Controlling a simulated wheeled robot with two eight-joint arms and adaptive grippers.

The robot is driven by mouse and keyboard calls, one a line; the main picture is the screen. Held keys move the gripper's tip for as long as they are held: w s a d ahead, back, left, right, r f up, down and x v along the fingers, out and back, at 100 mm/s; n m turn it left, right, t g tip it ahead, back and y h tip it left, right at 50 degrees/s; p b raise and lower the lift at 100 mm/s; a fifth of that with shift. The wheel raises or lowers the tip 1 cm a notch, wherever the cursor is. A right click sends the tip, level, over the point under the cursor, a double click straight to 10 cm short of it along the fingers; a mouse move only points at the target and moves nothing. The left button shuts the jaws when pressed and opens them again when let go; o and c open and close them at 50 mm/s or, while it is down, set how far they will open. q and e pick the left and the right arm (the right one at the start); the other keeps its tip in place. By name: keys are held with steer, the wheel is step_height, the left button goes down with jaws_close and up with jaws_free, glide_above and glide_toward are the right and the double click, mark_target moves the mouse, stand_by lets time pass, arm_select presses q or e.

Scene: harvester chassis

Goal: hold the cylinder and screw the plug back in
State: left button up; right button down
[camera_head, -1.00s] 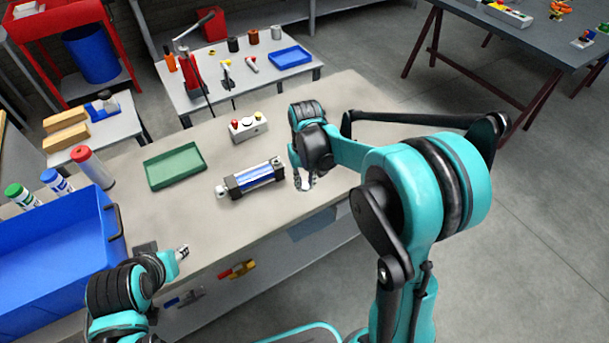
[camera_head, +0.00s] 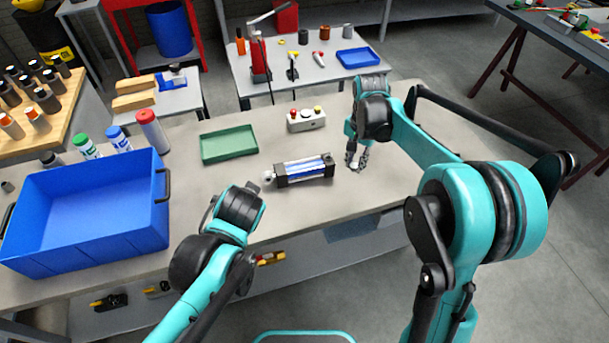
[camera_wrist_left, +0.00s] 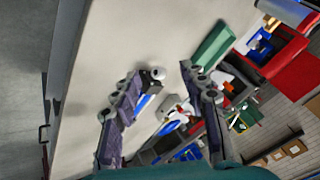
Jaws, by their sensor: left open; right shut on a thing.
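The cylinder (camera_head: 303,170), with a blue barrel and black end blocks, lies on the bench. A silver eye is at its left end. Part of its blue barrel (camera_wrist_left: 146,103) shows in the left wrist view, between the fingers but some way beyond them. My right gripper (camera_head: 356,163) is just right of the cylinder, shut on a small pale piece, likely the plug; the fingers hide most of it. My left gripper (camera_wrist_left: 158,82) is open and empty. In the head view its fingers are hidden by its wrist, left of and nearer than the cylinder.
A green tray (camera_head: 229,144) and a control box with buttons (camera_head: 306,121) stand behind the cylinder. A large blue bin (camera_head: 90,212) takes up the bench's left part. Bare bench lies around the cylinder.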

arm_select(q)
steer(key=w+d+f+m+t+y+b, duration=0.1)
steer(key=w+d+f+m, duration=0.1)
steer(key=w+d+m, duration=0.15)
steer(key=w+d+f+m+t+b, duration=0.1)
steer(key=w+d+f+m, duration=0.15)
steer(key=d, duration=0.25)
steer(key=m+t+b, duration=0.2)
steer(key=m+t, duration=0.1)
glide_toward(306, 172)
steer(key=shift+s+d+r, duration=0.4)
arm_select(e)
steer(key=w+a+r+m, duration=0.5)
steer(key=w+a+m, duration=0.1)
steer(key=m, duration=0.7)
steer(key=shift+w+a, duration=0.3)
steer(key=shift+w, duration=0.25)
arm_select(q)
steer(key=shift+w+a, duration=0.1)
steer(key=x, duration=1.2)
steer(key=shift+a+f, duration=0.1)
steer(key=shift+a, duration=0.1)
